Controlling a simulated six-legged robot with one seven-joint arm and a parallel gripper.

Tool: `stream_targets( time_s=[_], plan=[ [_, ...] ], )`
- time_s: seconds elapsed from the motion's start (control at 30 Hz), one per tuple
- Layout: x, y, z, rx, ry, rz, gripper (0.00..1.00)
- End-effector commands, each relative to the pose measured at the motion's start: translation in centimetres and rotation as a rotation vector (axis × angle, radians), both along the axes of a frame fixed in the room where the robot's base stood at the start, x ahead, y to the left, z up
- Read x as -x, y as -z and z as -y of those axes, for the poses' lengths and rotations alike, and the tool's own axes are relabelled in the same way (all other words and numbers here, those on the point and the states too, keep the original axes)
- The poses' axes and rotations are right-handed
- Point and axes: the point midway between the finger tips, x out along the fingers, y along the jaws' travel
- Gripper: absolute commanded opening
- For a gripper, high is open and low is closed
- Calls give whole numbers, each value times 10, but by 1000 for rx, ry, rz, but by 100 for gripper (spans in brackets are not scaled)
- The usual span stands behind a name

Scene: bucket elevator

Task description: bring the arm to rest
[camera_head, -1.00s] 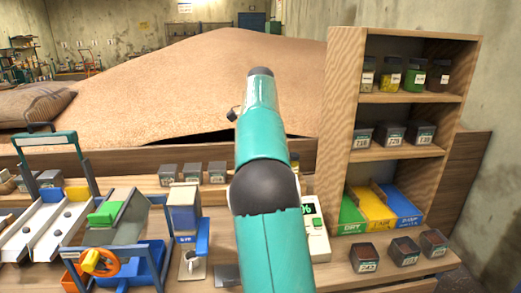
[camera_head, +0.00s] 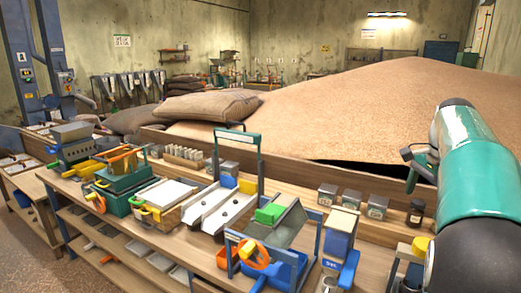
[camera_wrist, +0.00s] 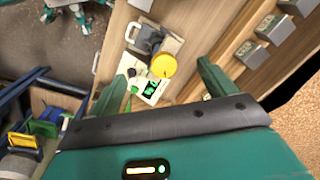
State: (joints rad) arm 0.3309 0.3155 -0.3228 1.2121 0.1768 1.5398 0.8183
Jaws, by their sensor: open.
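My arm (camera_head: 478,165) rises at the right edge of the head view, its teal links over the bench's right part. My gripper (camera_wrist: 164,64) shows in the wrist view with its two teal fingers spread apart and nothing held between them. Beyond the fingers, and apart from them, are a round yellow-topped item (camera_wrist: 163,66), a grey jug-like item (camera_wrist: 147,40) and a pale device with a green display (camera_wrist: 152,88) on the bench. The gripper cannot be made out clearly in the head view.
The wooden bench (camera_head: 190,240) carries a double white chute (camera_head: 222,208), a green block (camera_head: 270,213) on a sloped stand and several small dark bins (camera_head: 377,206). A large grain heap (camera_head: 370,110) and sacks (camera_head: 208,105) lie behind. Open floor (camera_head: 35,265) shows at lower left.

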Motion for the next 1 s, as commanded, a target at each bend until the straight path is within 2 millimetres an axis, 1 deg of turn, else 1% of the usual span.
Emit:
stream_targets(
  time_s=[0.03,0.23,0.4,0.47,0.5,0.6,0.67,0.7,0.8,0.9,1.0],
  plan=[
    [8,-4,-19,3,-63,23,83],
    [40,-6,-87,44,-331,106,83],
    [74,4,-146,102,-570,168,83],
    [88,10,-166,127,-656,188,83],
    [97,15,-178,145,-713,201,83],
    [122,29,-209,196,-857,232,83],
    [138,40,-226,229,-944,247,83],
    [149,48,-237,252,-1001,259,83],
    [175,69,-260,316,-1141,282,83],
    [198,91,-277,377,-1261,301,83],
    [213,107,-287,421,-1343,309,83]
  ],
)
